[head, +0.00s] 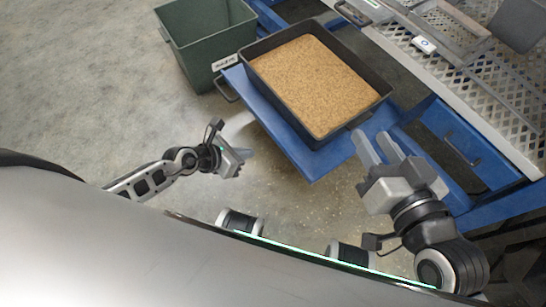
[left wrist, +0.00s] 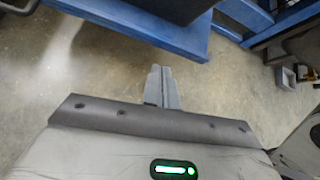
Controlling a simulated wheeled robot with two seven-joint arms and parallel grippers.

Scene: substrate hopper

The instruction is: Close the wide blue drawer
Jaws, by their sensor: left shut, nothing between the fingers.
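The wide blue drawer (head: 310,168) is pulled out from the blue frame, its front facing my body. A black tray (head: 262,81) filled with brown granules sits over it and hides most of its inside. My left gripper (head: 248,155) is shut and empty, in front of the drawer front and apart from it. In the left wrist view its fingers (left wrist: 160,72) are together, pointing toward the blue drawer front (left wrist: 140,28) with floor visible between. My right gripper (head: 374,136) is open, fingers apart, near the tray's near right corner; whether it touches anything is unclear.
A green bin (head: 200,45) stands on the floor left of the drawer. A blue frame with a perforated metal top (head: 490,80) rises at the right. The floor left of my left gripper is clear.

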